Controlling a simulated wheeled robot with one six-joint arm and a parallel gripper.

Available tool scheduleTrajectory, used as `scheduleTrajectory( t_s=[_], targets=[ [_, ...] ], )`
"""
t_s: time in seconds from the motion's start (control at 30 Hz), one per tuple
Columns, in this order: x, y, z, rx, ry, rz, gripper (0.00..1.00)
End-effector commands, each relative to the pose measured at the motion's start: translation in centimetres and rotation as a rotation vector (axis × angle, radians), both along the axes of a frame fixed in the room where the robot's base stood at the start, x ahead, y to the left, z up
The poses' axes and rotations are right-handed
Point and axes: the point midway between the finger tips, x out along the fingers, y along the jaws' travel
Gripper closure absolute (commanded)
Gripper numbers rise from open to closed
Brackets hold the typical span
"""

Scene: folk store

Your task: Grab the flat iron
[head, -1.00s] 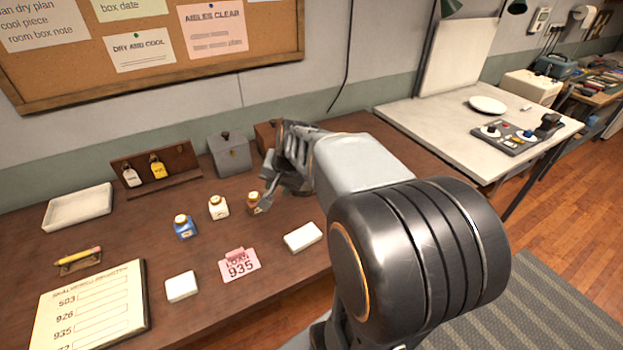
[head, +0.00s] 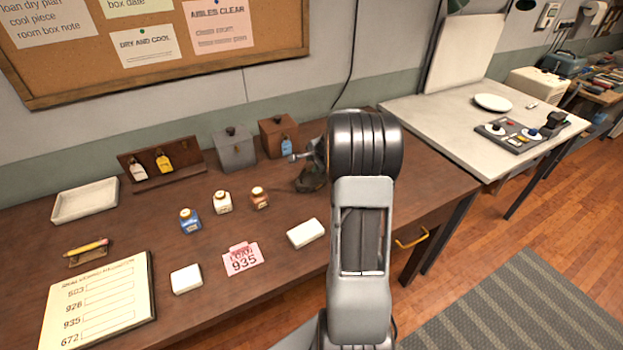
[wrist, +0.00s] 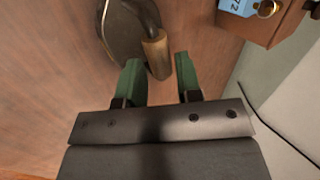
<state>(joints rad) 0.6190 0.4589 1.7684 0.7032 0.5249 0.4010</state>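The flat iron shows in the wrist view as a dark, rounded metal body (wrist: 122,32) with a light wooden handle (wrist: 156,55), on the brown desk. My gripper (wrist: 158,60) is open. Its two green fingers are spread, with the end of the handle between or just beyond their tips, nearer the left finger. I cannot tell whether they touch. In the head view a dark shape (head: 312,180), seemingly the iron, lies beside my arm, which hides part of it and most of my gripper.
A brown box (head: 277,139) with a blue tag stands behind the iron, near the right finger in the wrist view. A grey box (head: 236,152) is left of it. Small bottles (head: 222,203), a white block (head: 305,233) and a pink card (head: 241,260) lie nearer the front.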

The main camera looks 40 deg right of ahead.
Motion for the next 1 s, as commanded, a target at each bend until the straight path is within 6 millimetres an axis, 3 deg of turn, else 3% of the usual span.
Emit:
scheduleTrajectory(
  t_s=[0.5, 0.8, 1.0],
  targets=[
    [2.7, 0.0, -4.3, 0.001, 0.002, 0.002, 0.68],
    [2.9, -0.1, -4.7, -0.001, 0.001, 0.001, 0.68],
    [2.9, -0.1, -4.7, -0.001, 0.001, 0.001, 0.85]
  ],
)
